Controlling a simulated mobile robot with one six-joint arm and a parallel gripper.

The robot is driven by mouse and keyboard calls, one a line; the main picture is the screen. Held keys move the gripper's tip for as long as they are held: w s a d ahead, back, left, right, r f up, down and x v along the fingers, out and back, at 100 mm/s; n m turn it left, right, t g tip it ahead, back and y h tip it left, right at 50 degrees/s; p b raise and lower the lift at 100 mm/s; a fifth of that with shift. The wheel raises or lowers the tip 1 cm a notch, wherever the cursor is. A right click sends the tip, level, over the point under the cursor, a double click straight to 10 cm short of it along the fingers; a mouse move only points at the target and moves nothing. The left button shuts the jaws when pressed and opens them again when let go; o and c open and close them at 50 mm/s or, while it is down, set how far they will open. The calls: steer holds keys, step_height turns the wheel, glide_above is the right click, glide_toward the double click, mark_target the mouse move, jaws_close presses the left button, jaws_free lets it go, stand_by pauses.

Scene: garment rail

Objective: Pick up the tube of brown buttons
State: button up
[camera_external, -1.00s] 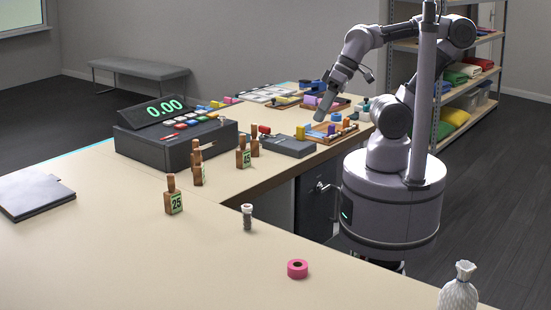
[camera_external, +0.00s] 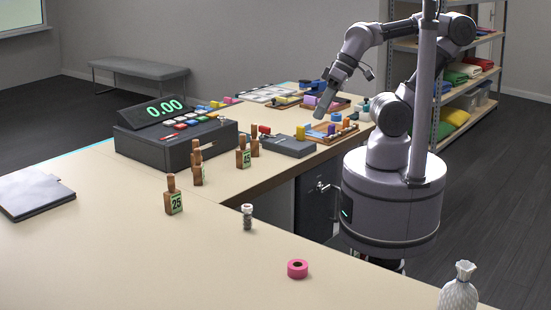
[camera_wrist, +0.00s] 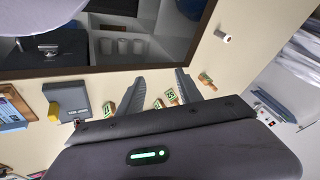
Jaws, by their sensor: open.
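A small clear tube with a light cap and darker contents (camera_external: 247,217) stands upright on the beige counter, near its inner edge, in the external view. It is too small to make out the buttons clearly. In the wrist view a small light-capped cylinder (camera_wrist: 222,35), which looks like the same tube, is at the upper right, well beyond the fingers. My gripper (camera_external: 321,110) is open and empty, above the far section of the counter by the small trays, far from the tube. Its two fingers (camera_wrist: 159,77) show apart in the wrist view.
Wooden number-tagged bottle-shaped blocks (camera_external: 174,197) stand left of the tube. A dark cash register (camera_external: 175,138) is behind. Counter around the tube is clear.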

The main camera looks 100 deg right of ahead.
steer(key=shift+o, duration=0.3)
steer(key=w+a+r+n+g, duration=0.1)
steer(key=w+a+r+n, duration=0.3)
steer(key=w+n, duration=0.25)
steer(key=n+g+y+b, duration=0.1)
steer(key=n+g+b, duration=0.25)
steer(key=n, duration=1.05)
glide_above(247, 224)
steer(key=d, duration=0.2)
steer(key=shift+g, duration=0.35)
step_height(247, 224, down, 18)
steer(key=shift+s+f, duration=0.1)
steer(key=shift+s, duration=0.05)
steer(key=b+x, duration=0.2)
steer(key=x, duration=0.3)
steer(key=shift+a+f+b, duration=0.1)
steer(key=shift+f+b, duration=0.2)
steer(key=shift+r, duration=0.2)
steer(key=shift+c, duration=0.2)
jaws_close()
